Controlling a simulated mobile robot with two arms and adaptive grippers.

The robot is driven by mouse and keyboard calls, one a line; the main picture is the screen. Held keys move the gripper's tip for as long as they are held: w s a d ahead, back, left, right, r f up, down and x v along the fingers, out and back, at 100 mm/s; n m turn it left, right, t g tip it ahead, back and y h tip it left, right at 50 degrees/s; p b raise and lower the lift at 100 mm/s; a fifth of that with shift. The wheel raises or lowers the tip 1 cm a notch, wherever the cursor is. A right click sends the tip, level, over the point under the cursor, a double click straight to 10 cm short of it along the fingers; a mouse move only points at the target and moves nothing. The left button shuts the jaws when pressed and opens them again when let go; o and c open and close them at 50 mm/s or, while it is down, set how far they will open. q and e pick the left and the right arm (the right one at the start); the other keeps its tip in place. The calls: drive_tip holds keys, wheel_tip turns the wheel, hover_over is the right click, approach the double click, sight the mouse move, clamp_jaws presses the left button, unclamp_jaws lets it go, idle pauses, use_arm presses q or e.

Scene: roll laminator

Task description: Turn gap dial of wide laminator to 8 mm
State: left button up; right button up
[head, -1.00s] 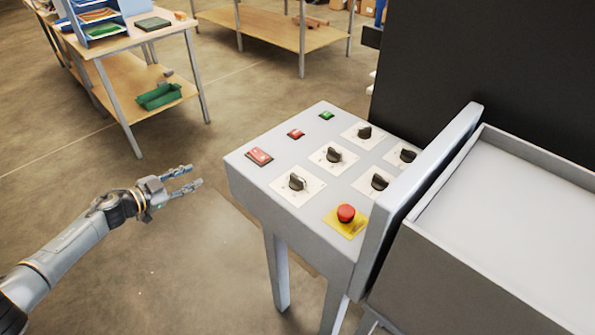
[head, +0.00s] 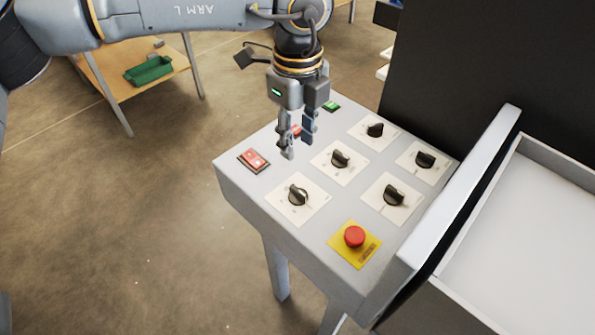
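The laminator's grey control panel (head: 250,196) carries several black dials on white plates. One dial (head: 298,196) is at the front left, one (head: 340,159) in the middle of the left row, and one (head: 375,130) at the back. Two more dials stand to the right, one nearer (head: 393,195) and one farther (head: 425,160). The plate markings are too small to read, so I cannot tell which is the gap dial. My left gripper (head: 298,150) points down above the panel, left of the middle dial, with its fingers slightly apart and nothing between them. My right gripper is not in view.
A red emergency button (head: 354,237) on a yellow plate is at the panel's front. A red rocker switch (head: 253,160) is at the left, and a green button (head: 331,106) at the back. The laminator's raised side wall (head: 470,185) borders the panel's right.

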sight(298, 190)
use_arm(q)
wheel_tip(298, 190, down, 13)
drive_tip(key=p, duration=0.4)
drive_tip(key=shift+d+r, duration=0.1)
drive_tip(key=shift+f+p, duration=0.3)
drive_tip(key=shift+f, duration=0.1)
drive_tip(key=shift+c, duration=0.4)
clamp_jaws()
